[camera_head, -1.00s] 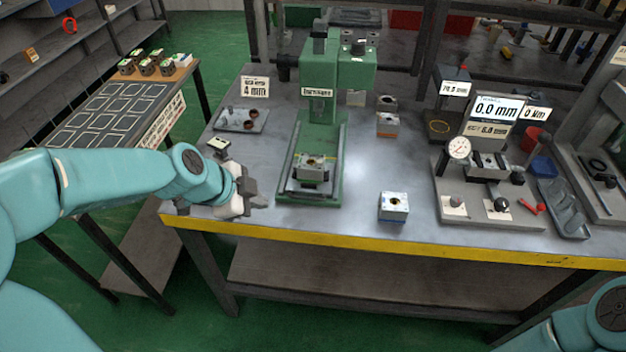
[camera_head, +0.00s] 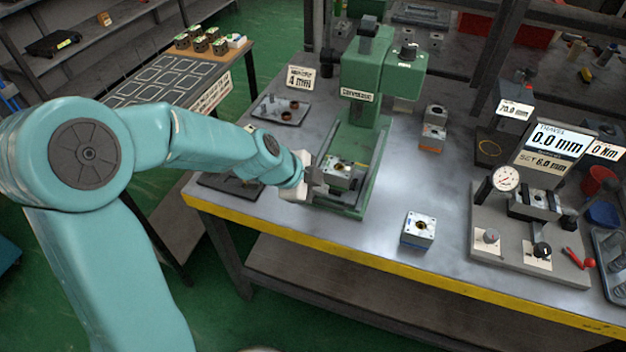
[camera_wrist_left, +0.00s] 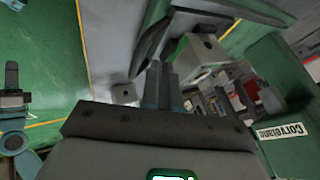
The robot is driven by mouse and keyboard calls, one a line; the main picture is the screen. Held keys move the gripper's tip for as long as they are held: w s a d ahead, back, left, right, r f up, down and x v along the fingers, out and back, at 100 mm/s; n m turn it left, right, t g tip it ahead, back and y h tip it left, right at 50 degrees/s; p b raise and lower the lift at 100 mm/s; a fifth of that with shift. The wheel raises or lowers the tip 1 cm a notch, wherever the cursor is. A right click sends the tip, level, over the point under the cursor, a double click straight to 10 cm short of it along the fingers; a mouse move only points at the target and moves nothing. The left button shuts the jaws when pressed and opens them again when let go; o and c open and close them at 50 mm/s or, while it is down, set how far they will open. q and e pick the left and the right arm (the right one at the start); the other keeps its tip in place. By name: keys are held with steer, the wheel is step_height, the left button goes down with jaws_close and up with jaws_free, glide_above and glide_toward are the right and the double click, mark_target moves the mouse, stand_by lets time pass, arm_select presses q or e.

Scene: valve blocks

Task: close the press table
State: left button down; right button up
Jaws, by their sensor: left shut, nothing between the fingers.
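The green press (camera_head: 371,90) stands on the workbench with its head over a sliding table (camera_head: 338,201) at its base. A metal valve block (camera_head: 342,173) sits on that table, towards the front of the press. My left gripper (camera_head: 316,185) is shut and empty, just left of the table and block; I cannot tell whether it touches them. In the left wrist view the closed fingers (camera_wrist_left: 161,84) point towards a pale block (camera_wrist_left: 203,52) and the green press (camera_wrist_left: 280,95). My right gripper is not in view.
Another valve block (camera_head: 418,230) stands right of the press, near the yellow bench edge. A gauge fixture (camera_head: 528,235) is further right. A tray with small parts (camera_head: 281,109) lies behind left. The bench between press and fixture is mostly clear.

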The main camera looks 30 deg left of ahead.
mark_target(336, 197)
arm_select(q)
steer(key=shift+x, duration=1.55)
steer(key=shift+d, duration=0.15)
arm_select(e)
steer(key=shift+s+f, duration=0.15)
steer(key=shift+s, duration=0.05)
